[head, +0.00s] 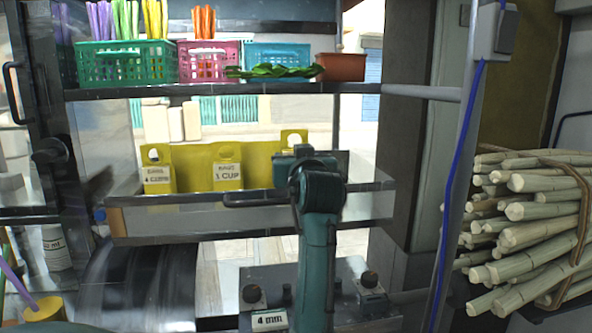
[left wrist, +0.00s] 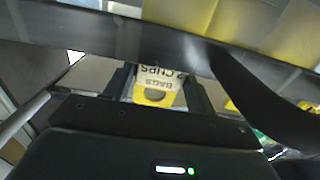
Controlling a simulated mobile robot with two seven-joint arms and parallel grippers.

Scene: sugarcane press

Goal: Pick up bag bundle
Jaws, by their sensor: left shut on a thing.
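Yellow bag bundles stand in a row in a metal tray: a "4 cups" bundle (head: 159,170) at the left and a "1 cup" bundle (head: 228,168) in the middle. A third yellow bundle (head: 294,138) shows only its top behind my left gripper (head: 298,157), which reaches the tray from below. In the left wrist view, my left gripper (left wrist: 158,88) is shut on a yellow bag bundle (left wrist: 153,95) with a white "bags … cups" label, seen upside down. My right gripper is out of view.
A shelf (head: 225,90) above holds coloured baskets (head: 126,63), leaves and a brown box. The tray's front wall (head: 190,217) runs below the bundles. Sugarcane stalks (head: 525,220) are stacked at the right, behind a metal post (head: 455,175). A dark roller (head: 140,287) lies lower left.

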